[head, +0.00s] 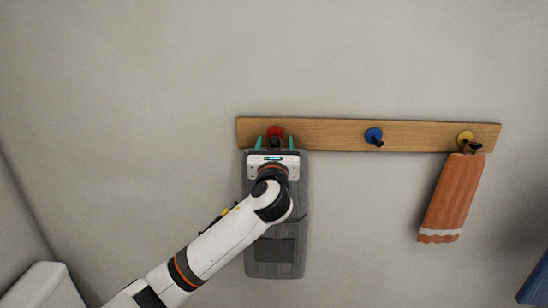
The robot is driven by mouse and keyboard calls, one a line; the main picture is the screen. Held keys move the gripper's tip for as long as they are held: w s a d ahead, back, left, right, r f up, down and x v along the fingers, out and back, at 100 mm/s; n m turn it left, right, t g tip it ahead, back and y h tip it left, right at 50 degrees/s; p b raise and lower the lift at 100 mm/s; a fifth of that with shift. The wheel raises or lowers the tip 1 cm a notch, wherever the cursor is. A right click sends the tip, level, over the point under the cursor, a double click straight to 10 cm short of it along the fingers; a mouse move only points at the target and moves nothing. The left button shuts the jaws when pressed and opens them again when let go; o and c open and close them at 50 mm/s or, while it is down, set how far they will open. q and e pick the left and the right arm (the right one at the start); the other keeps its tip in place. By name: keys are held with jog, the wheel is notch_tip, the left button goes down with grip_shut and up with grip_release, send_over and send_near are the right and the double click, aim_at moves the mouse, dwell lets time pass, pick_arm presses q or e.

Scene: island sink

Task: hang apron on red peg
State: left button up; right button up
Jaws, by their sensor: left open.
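The grey apron (274,260) hangs straight down against the wall below the red peg (276,131), at the left end of the wooden rail. My left gripper (274,143) is in front of the apron's top, just below the red disc. Its two teal fingers are apart, one to each side of the peg. The gripper body and arm cover the upper and middle apron, so I cannot see how its top meets the peg. My right gripper is not in view.
The wooden rail (325,134) also carries a blue peg (374,136), which is bare, and a yellow peg (466,139) with an orange towel (451,200) hanging from it. A blue item (536,284) shows at the lower right edge. The wall between apron and towel is clear.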

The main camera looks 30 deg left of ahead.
pick_arm(q)
jog(key=b+v, duration=0.2)
jog(key=v, duration=0.9)
jog(key=s+d+f+n+g+h, duration=0.2)
jog(key=s+f+n+g+h, duration=0.3)
jog(key=f, duration=0.6)
jog(key=s+d+f+n+g+h, duration=0.1)
jog(key=s+d+f+n, duration=0.15)
jog(key=f+n, duration=0.55)
jog(key=s+d+f+n+g+h, duration=0.2)
jog(key=s+d+f+n+g, duration=0.1)
jog(key=s+f+n, duration=0.5)
jog(key=s+d+f+n+g+h, duration=0.2)
jog(key=s+d+f+n+g, duration=0.3)
jog(key=s+f, duration=0.45)
notch_tip(320, 180, down, 25)
jog(key=s+n, duration=0.1)
jog(key=s, duration=0.2)
jog(key=s+a+f, duration=0.2)
jog(key=s+f, duration=0.6)
jog(key=s+a+f+g, duration=0.1)
jog(key=s+f, duration=0.7)
jog(key=f, duration=0.1)
jog(key=shift+s+a+g, duration=0.2)
jog(key=shift+a+g, duration=0.1)
jog(key=shift+a, duration=0.1)
